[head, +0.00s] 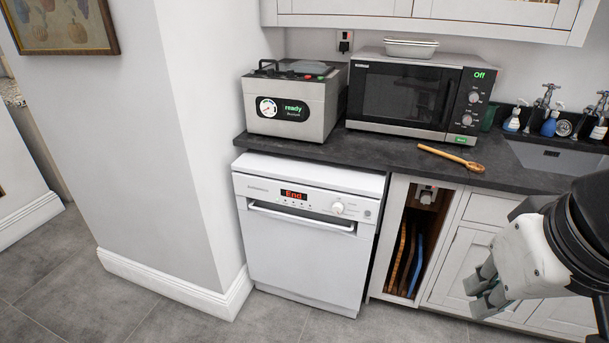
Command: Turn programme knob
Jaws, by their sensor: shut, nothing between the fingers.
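A white dishwasher (305,255) stands under the dark worktop with its door shut. A small round white programme knob (338,208) sits at the right of its front panel, beside a red display (293,195) reading "End". The knob's pointer is too small to read. My gripper (476,291) is at the lower right, in front of the white cupboards. It is shut and empty, well to the right of the knob and apart from it.
A niche (415,240) with upright boards lies between the dishwasher and the cupboards. On the worktop (400,160) are a vacuum machine (290,104), a microwave (405,95) with its own knobs, and a wooden spoon (450,157). The grey floor before the dishwasher is clear.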

